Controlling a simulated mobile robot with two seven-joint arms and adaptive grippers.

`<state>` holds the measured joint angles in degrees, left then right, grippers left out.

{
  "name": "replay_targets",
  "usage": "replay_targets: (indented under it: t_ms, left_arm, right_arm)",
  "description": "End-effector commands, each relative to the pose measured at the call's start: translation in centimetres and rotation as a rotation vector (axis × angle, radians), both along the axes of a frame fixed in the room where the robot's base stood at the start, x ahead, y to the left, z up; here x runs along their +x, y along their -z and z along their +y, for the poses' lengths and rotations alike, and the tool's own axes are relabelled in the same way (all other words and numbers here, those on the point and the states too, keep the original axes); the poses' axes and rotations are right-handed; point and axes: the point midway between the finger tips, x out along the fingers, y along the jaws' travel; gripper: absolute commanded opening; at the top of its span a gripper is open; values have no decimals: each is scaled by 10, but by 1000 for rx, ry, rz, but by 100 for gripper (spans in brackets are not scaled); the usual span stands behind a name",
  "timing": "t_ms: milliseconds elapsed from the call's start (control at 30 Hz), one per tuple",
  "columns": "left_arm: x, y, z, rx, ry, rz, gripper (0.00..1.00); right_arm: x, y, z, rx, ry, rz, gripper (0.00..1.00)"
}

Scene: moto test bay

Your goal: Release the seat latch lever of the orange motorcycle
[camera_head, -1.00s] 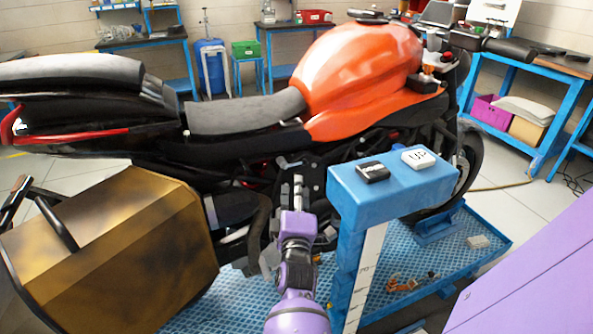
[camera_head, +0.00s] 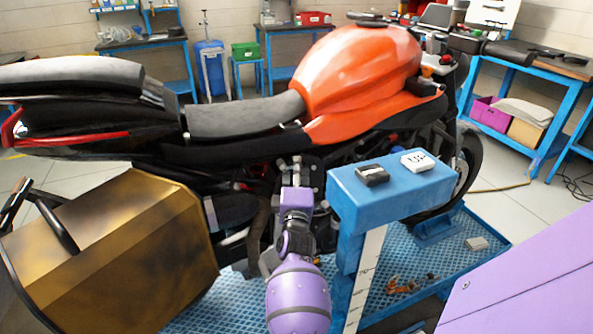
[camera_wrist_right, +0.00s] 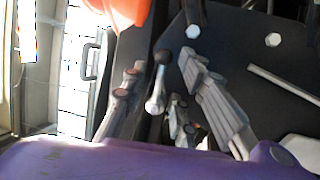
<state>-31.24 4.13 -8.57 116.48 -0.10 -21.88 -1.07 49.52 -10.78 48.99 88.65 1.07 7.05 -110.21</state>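The orange motorcycle (camera_head: 358,68) stands side-on across the head view. My right gripper (camera_head: 290,162) is up against its side, below the front end of the seat (camera_head: 235,115). In the right wrist view its two grey fingers (camera_wrist_right: 162,61) are apart. A small metal lever with a dark round knob (camera_wrist_right: 157,88), which looks like the seat latch lever, shows between the fingers. I cannot tell whether either finger touches it. In the head view I cannot make out the lever near my gripper. My left gripper is in neither view.
A blue stand (camera_head: 350,200) close to the right of my arm carries a black box (camera_head: 373,175) and a white box (camera_head: 417,161). A brown-gold pannier (camera_head: 120,250) is at left. A dark plate with bolts (camera_wrist_right: 240,45) lies behind the fingers.

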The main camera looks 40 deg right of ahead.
Motion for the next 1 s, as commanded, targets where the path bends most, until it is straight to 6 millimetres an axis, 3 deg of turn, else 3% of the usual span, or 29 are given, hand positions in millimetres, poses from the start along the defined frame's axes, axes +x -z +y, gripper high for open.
replay_targets:
  t_ms: [67,267,667,1000]
  left_arm:
    - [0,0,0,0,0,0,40]
    - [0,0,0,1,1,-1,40]
    - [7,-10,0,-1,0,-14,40]
    - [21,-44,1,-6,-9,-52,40]
  right_arm:
    - [0,0,0,0,0,0,24]
    - [0,-1,0,0,0,-1,0]
    - [1,-5,1,42,0,-19,0]
    - [3,-8,3,264,-3,-82,0]
